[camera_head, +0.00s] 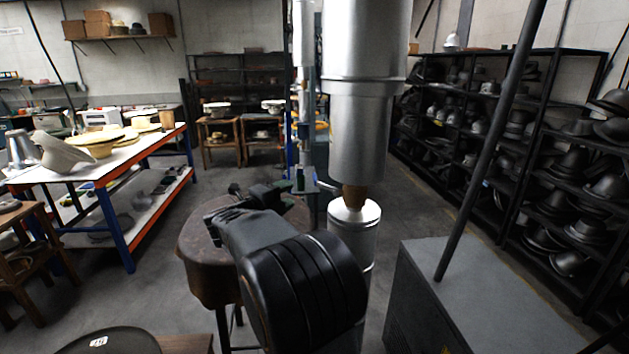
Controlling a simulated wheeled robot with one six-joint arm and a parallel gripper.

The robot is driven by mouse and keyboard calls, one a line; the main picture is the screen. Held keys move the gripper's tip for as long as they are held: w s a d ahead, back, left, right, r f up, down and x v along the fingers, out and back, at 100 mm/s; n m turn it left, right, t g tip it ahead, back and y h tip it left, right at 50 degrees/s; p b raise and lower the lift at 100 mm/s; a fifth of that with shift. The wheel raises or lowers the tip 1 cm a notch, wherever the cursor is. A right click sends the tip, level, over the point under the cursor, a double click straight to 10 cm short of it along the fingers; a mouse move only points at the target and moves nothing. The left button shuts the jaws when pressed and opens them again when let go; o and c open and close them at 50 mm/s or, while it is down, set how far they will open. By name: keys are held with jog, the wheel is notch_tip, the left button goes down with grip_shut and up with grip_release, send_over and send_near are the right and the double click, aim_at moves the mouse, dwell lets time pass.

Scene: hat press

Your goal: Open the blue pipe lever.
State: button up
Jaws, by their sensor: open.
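A thin blue pipe (288,95) stands upright in the middle of the picture, left of the large metal cylinder. A small blue piece (328,187) sticks out low beside the cylinder; I cannot tell whether it is the blue lever. No clear lever handle shows, and its position cannot be read. My gripper (222,216) is at the end of my black arm, over the round wooden block, left of and nearer than the blue pipe. It is open and appears empty, apart from the pipe. My arm hides part of the block.
The large metal cylinder (358,120) stands above a lower metal column (354,214). A wooden block (196,262) with dark metal tools is under my gripper. A grey cabinet (475,290) with a slanting dark pole stands right. Hat shelves line the right wall; a worktable (95,172) is left.

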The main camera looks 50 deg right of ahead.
aim_at(315, 176)
jog(key=d+p, duration=0.1)
jog(key=d, duration=0.3)
jog(key=d+p, duration=0.1)
jog(key=d, duration=0.3)
jog(key=w+d+p, duration=0.1)
jog(key=d, duration=0.3)
jog(key=shift+d, duration=0.1)
grip_shut()
